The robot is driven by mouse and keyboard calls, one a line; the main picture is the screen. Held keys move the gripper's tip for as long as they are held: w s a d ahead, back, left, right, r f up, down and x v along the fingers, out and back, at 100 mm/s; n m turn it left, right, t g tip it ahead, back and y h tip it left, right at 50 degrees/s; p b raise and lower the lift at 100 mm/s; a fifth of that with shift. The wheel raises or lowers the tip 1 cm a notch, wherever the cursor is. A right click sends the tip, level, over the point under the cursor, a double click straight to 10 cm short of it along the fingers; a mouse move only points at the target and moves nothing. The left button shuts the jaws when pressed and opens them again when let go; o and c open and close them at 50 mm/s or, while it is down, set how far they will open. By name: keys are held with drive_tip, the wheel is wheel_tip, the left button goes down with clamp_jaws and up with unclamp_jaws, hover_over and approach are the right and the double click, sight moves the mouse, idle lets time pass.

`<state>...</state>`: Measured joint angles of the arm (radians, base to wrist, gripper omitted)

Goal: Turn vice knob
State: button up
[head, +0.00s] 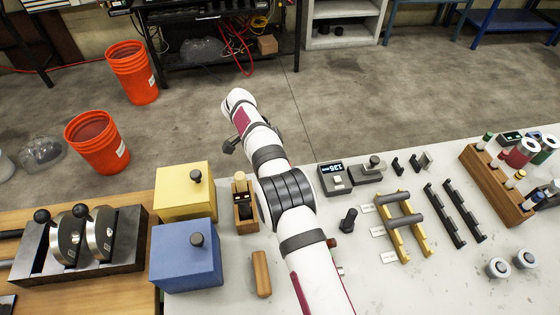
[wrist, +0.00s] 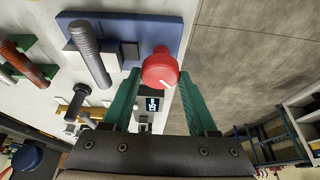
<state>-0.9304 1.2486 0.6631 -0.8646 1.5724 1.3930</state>
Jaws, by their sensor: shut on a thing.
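A red round knob (wrist: 159,70) with a pale mark on its face sits at the edge of a blue plate (wrist: 128,24) in the wrist view. My gripper (wrist: 159,75) has its two green fingers on either side of the knob and is shut on it. In the head view my white arm crosses the middle of the bench, and I cannot make out the gripped knob there.
A yellow box (head: 184,194) and a blue box (head: 185,257) with black knobs stand left of my arm. A small display box (head: 334,180), yellow rails (head: 390,228) and a wooden rack (head: 492,185) stand to the right. Orange buckets (head: 97,145) are on the floor.

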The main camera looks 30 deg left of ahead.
drive_tip(key=shift+s, duration=0.1)
drive_tip(key=o, duration=1.4)
drive_tip(key=v, duration=0.7)
drive_tip(key=shift+a+r, duration=0.1)
drive_tip(key=shift+r, duration=0.1)
